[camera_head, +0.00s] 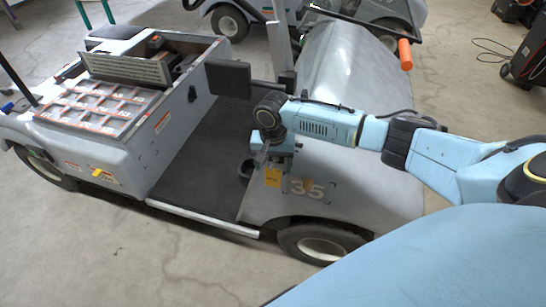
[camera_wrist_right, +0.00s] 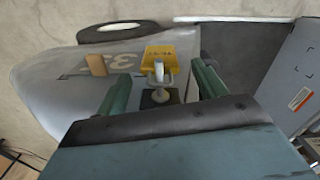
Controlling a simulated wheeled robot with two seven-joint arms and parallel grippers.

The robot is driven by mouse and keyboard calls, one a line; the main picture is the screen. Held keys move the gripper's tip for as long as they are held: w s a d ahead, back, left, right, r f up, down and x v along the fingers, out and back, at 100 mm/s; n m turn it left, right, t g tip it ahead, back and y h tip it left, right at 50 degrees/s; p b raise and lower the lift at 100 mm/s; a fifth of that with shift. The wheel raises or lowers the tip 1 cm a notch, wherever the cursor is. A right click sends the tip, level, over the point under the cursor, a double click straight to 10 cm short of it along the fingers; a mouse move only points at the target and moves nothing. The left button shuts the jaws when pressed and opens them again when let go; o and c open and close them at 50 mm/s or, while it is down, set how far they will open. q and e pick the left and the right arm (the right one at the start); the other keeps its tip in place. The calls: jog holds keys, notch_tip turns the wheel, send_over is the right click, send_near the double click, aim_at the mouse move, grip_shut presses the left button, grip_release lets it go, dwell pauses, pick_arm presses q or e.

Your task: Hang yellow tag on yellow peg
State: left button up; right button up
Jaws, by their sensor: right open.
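The yellow tag (camera_head: 272,178) is at the side of the grey cart, left of the number 35. My right gripper (camera_head: 264,157) is just above it. In the right wrist view the yellow tag (camera_wrist_right: 159,52) shows beyond the open fingers of my right gripper (camera_wrist_right: 161,74). A pale grey fitting (camera_wrist_right: 160,75) with a rounded end stands between the fingers, in front of the tag, with clear gaps to both fingers. I cannot tell whether the tag hangs on a yellow peg; no yellow peg shows clearly. My left gripper is out of view.
A tan peg-like block (camera_wrist_right: 96,64) sticks out of the cart panel near the number, beside the tag. The cart (camera_head: 350,170) has an open dark floor (camera_head: 205,140) left of my gripper and a wheel (camera_head: 320,245) below. Another cart stands behind.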

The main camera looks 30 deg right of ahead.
jog(key=shift+f, duration=0.2)
jog(key=shift+c, duration=1.2)
jog(key=c, duration=0.7)
jog(key=shift+o, duration=1)
jog(key=c, duration=0.4)
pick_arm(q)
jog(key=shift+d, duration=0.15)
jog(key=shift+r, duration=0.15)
pick_arm(e)
jog(key=shift+r, duration=0.1)
